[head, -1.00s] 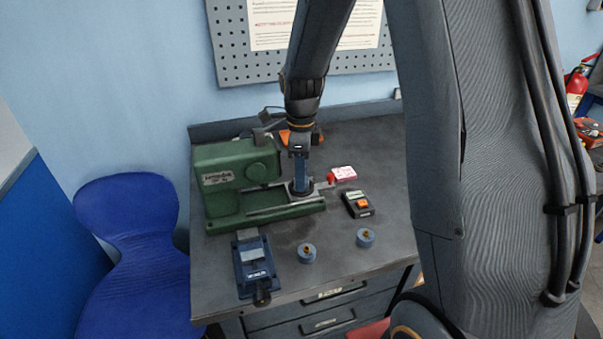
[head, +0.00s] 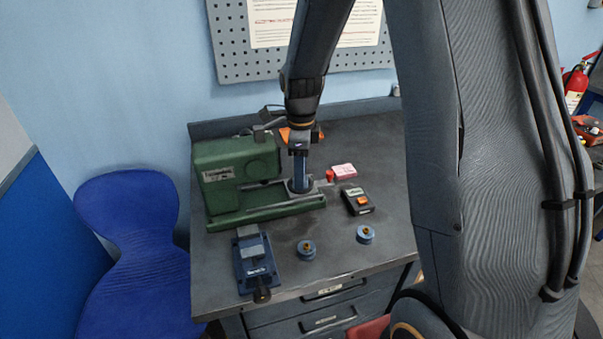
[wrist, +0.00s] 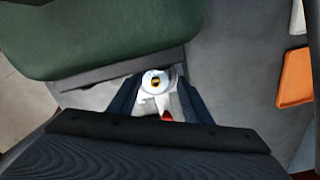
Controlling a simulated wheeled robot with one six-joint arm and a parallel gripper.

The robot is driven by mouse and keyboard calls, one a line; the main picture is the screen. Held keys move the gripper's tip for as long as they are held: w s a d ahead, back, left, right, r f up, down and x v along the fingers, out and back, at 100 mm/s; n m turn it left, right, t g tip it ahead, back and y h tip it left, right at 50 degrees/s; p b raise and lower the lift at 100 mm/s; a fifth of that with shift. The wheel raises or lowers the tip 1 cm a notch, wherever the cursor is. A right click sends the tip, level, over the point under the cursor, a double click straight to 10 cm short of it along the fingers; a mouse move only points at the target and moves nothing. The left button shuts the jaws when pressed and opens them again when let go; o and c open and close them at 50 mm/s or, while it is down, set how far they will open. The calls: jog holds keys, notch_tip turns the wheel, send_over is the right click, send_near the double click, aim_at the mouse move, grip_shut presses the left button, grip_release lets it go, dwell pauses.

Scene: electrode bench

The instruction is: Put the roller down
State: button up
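A small pale round roller (wrist: 155,82) with a brass-and-dark centre shows in the wrist view, between the two dark blue fingers of my gripper (wrist: 160,95). In the head view my gripper (head: 300,184) points straight down at a dark round seat at the right end of the green machine (head: 228,172). The piece between the fingers is hidden there. I cannot tell whether the fingers touch the roller. Two similar grey-blue rollers with brass tops stand upright on the bench, one near the front (head: 307,250) and one farther right (head: 366,235).
A blue fixture (head: 254,262) lies at the bench's front left. The bench's back right (head: 375,145) is clear.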

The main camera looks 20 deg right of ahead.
jog(key=shift+s+f, duration=0.65)
jog(key=shift+f, duration=0.05)
notch_tip(320, 180, up, 13)
jog(key=b, duration=0.3)
jog(key=s+f+n, duration=0.5)
jog(key=s+n, duration=0.3)
jog(key=n, duration=0.3)
jog(key=s+f+n+t, duration=0.1)
jog(key=s+f+n, duration=0.4)
jog(key=s+n, duration=0.3)
jog(key=n, duration=0.3)
jog(key=shift+s, duration=0.35)
jog(key=shift+f, duration=0.1)
